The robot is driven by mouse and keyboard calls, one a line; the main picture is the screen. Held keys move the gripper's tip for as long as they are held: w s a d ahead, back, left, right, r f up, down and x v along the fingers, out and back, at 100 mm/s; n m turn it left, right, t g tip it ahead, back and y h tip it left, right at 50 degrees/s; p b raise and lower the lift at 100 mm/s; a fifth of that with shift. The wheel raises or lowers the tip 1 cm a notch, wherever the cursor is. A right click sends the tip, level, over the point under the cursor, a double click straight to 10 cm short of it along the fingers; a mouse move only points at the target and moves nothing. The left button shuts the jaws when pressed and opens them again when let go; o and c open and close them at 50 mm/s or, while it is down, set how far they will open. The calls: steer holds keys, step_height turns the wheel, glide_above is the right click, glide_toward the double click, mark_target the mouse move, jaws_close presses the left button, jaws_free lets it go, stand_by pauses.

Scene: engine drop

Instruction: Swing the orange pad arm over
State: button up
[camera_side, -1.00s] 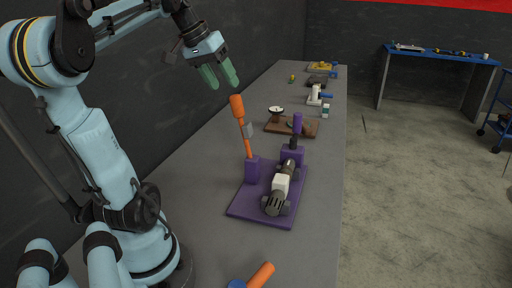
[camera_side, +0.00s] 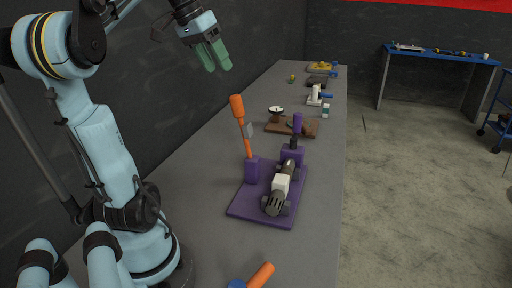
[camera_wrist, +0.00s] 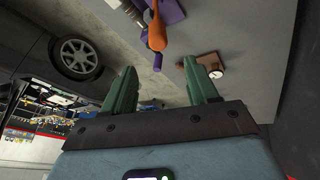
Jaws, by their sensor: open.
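The orange pad arm (camera_side: 241,124) stands nearly upright, leaning a little left, on a purple post at the left of the purple base plate (camera_side: 240,207). A small grey pad sticks out from it. A dark engine piece (camera_side: 276,200) with a white block lies on the plate. My gripper (camera_side: 218,70) is open and empty, up and left of the orange arm's top and apart from it. In the wrist view the orange arm (camera_wrist: 157,32) shows beyond the green fingers of my gripper (camera_wrist: 163,80), near the top.
A brown wooden board (camera_side: 302,129) with a small dial sits behind the purple plate. A white device (camera_side: 314,96) and other items stand farther along the bench. Another orange handle (camera_side: 262,275) lies at the front edge of view. The bench left of the plate is clear.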

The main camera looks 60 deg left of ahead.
mark_target(233, 96)
steer(key=w+f+m, duration=0.1)
steer(key=f+m, duration=0.2)
steer(key=f, duration=0.1)
steer(key=w+d+f+m+g+h, duration=0.1)
steer(key=w+f+m, duration=0.1)
steer(key=f+m, duration=0.1)
steer(key=w+f+m+h, duration=0.1)
steer(key=w+f+m, duration=0.1)
steer(key=f+m, duration=0.2)
steer(key=shift+d+f, duration=0.2)
steer(key=shift+f, duration=0.35)
jaws_close()
stand_by(0.4)
